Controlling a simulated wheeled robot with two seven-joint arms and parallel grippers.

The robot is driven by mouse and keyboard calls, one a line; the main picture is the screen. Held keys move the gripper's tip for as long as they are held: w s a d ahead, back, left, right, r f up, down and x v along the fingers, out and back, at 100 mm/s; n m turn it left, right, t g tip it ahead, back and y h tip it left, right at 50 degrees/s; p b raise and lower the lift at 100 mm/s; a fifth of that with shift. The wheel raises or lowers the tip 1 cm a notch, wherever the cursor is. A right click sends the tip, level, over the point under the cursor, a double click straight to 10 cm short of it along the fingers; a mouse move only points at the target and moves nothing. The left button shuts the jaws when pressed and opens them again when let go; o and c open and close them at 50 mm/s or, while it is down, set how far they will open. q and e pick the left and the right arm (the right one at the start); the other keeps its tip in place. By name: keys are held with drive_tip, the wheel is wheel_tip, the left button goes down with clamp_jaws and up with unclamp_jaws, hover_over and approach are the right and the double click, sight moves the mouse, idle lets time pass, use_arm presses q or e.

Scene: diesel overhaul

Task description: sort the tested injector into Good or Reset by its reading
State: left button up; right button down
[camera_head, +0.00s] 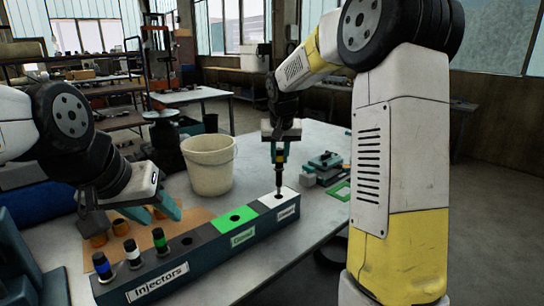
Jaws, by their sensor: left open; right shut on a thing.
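A long dark rack stands on the table. Its grey section (151,272), labelled Injectors, holds three upright injectors with a blue band (102,265), a white band (132,251) and a green band (159,239); one hole there is empty. Beyond it are a green section (229,217) with an empty hole and a white section (290,196); their labels are too small to read surely. My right gripper (281,140) is shut on an upright dark injector (280,172) with a yellowish band, its lower end at the white section's hole. My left gripper (152,209) is open and empty behind the rack's grey section.
A cream bucket (209,166) stands behind the rack. A brown mat (190,220) with copper-coloured cups (91,226) lies behind its left part. A teal device (324,161), a grey block (308,180) and a green frame (340,190) are right of the rack. No reading is legible.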

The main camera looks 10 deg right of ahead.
sight(279, 178)
drive_tip(key=shift+f, duration=0.1)
idle(0.4)
drive_tip(key=shift+f, duration=1.75)
drive_tip(key=shift+f, duration=1.7)
drive_tip(key=shift+f, duration=1.25)
